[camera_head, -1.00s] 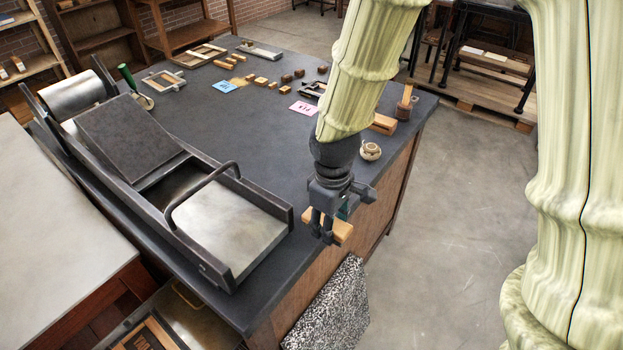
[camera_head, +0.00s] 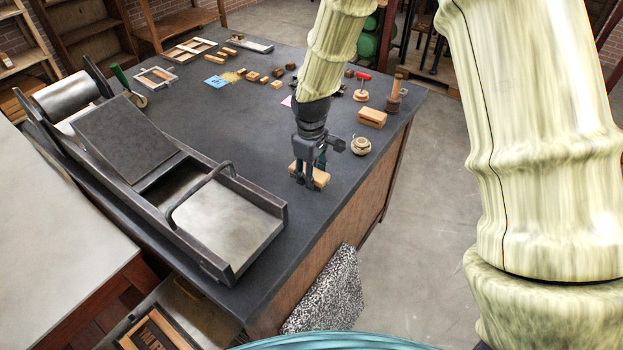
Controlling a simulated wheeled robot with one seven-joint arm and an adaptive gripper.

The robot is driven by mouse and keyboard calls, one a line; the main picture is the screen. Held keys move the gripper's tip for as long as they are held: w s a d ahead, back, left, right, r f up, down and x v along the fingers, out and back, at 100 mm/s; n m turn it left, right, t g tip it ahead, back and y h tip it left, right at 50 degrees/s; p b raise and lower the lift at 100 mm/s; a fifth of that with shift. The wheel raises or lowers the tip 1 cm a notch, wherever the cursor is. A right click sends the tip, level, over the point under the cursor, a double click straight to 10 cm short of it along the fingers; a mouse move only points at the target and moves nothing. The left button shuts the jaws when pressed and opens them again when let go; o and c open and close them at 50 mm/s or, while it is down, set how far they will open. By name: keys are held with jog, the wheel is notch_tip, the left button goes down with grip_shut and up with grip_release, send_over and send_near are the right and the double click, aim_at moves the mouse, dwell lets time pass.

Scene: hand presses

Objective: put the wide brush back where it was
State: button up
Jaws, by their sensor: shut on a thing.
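My gripper (camera_head: 304,184) points down over the right part of the dark table (camera_head: 240,150), near its long front edge. It is shut on the wide brush (camera_head: 321,179), a flat piece of light wood that sticks out on both sides of the fingers. The middle of the brush is hidden by the fingers. It is low over the tabletop; I cannot tell whether it touches.
A twine ball (camera_head: 361,146), a wooden block (camera_head: 371,118), a red-handled tool (camera_head: 361,88) and a wooden-handled tool (camera_head: 394,98) stand behind and right. A press (camera_head: 165,165) fills the left. A blue card (camera_head: 215,82) and small blocks lie at the back.

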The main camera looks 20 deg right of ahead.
jog(key=shift+s+f+p, duration=0.15)
jog(key=shift+f+p, duration=0.3)
jog(key=shift+f, duration=0.15)
jog(key=shift+f+p, duration=0.35)
jog(key=shift+f, duration=0.75)
jog(key=shift+f, duration=0.2)
jog(key=o, duration=1.3)
jog(key=shift+c, duration=0.2)
jog(key=shift+r+b, duration=1.8)
jog(key=shift+r, duration=4.4)
